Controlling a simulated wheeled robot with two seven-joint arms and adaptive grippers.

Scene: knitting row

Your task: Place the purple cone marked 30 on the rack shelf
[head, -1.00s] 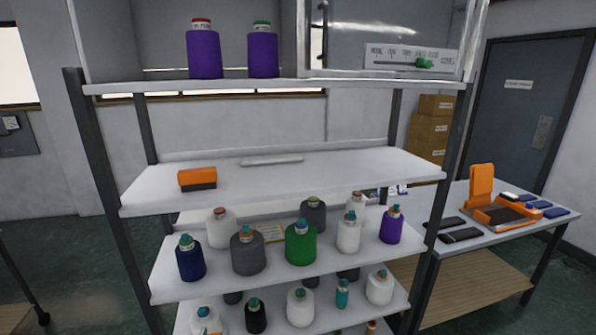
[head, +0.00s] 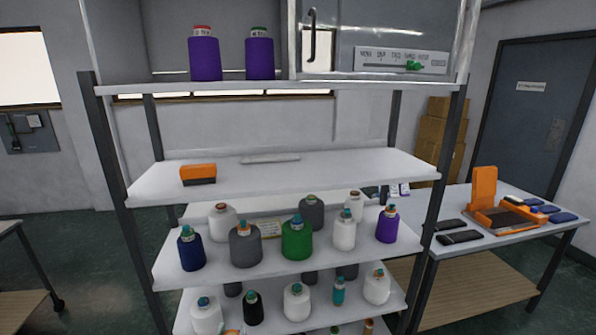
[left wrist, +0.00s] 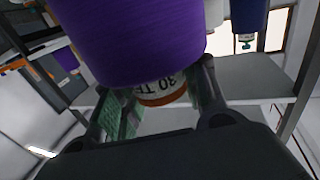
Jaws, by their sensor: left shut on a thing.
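A purple cone (left wrist: 140,40) with an orange-rimmed white label reading "30" fills the upper middle of the left wrist view. My left gripper (left wrist: 165,95) is shut on it, one finger on each side of its labelled end. In the head view, the rack's upper shelf (head: 330,89) bears two purple cones, one with a red top (head: 204,55) and one with a green top (head: 260,55). Another purple cone (head: 387,227) stands at the right of a lower shelf. Neither gripper shows in the head view.
The rack's middle shelf (head: 330,175) holds an orange-and-black block (head: 198,174) at its left and is otherwise largely bare. Lower shelves carry several mixed-colour cones. A side table (head: 500,245) with orange equipment (head: 484,190) stands at the right. The upper shelf's right part is clear.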

